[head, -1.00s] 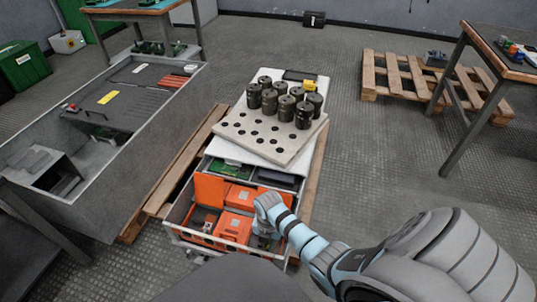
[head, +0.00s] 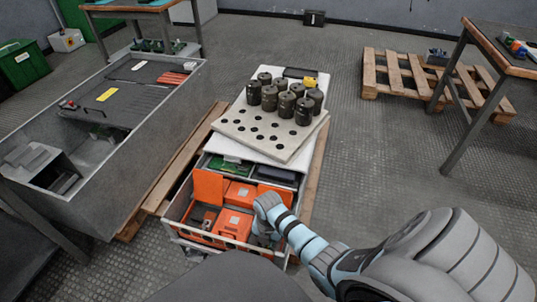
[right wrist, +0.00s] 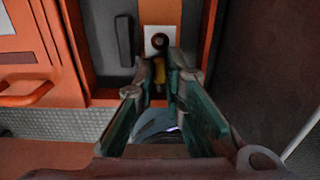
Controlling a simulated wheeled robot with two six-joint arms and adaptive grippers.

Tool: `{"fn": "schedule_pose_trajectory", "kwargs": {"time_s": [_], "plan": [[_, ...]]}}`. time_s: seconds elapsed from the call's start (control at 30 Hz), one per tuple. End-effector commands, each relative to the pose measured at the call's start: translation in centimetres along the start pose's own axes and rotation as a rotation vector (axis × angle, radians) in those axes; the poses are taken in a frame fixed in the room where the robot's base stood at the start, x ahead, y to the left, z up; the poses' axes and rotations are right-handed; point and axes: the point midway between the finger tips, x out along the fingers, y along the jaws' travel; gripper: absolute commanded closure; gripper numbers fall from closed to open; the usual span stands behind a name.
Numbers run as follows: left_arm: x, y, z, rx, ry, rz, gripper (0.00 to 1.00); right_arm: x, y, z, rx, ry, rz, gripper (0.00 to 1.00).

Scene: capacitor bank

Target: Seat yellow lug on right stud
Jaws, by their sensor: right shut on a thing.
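My right gripper (right wrist: 162,82) is shut on the yellow lug (right wrist: 159,71), a small piece between its fingertips in the right wrist view. Just beyond the tips is a dark round stud (right wrist: 160,41) on a white plate (right wrist: 151,50), set against an orange wall. I cannot tell whether the lug touches the stud. In the head view my right gripper (head: 262,238) is inside the front right of an open drawer, mostly hidden by my wrist. My left gripper is not in view.
The drawer (head: 189,246) holds orange boxes (head: 235,222). Behind it a pale perforated board (head: 245,140) carries several dark cylinders (head: 303,110). A grey cabinet (head: 110,185) stands at left.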

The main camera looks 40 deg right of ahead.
Motion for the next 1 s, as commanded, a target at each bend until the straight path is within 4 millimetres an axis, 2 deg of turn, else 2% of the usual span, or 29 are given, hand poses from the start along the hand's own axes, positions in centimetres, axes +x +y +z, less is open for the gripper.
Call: {"fn": "schedule_pose_trajectory", "kwargs": {"time_s": [1.0], "plan": [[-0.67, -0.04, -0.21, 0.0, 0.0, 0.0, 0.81, 0.09, 0.01, -0.15, 0.0, 0.001, -0.001, 1.0]]}}
